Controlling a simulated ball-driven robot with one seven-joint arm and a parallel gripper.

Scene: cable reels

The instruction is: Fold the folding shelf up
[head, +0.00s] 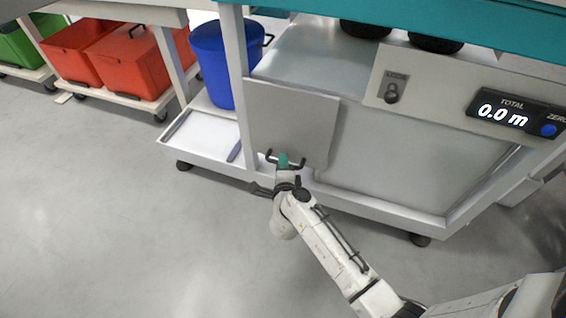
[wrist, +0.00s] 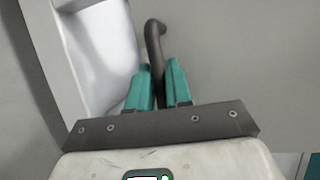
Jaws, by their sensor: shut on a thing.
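The folding shelf (head: 290,118) is a flat grey panel on the front of the workbench. It hangs down, tilted a little in the picture. A dark bar handle (head: 300,165) sits at its lower edge. My gripper (head: 284,161) has teal fingers and is at this handle. In the wrist view the dark handle (wrist: 155,50) passes between the two teal fingertips of my gripper (wrist: 160,85), which are shut on it. The fingers hide part of the handle. The shelf's hinge is not clear.
A blue bin (head: 222,62) stands on the bench's lower deck, left of the shelf. A counter display (head: 512,112) and a lock plate (head: 392,90) are on the right front. Red bins (head: 130,62) stand on wheeled bases at upper left. The floor (head: 110,220) at left is clear.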

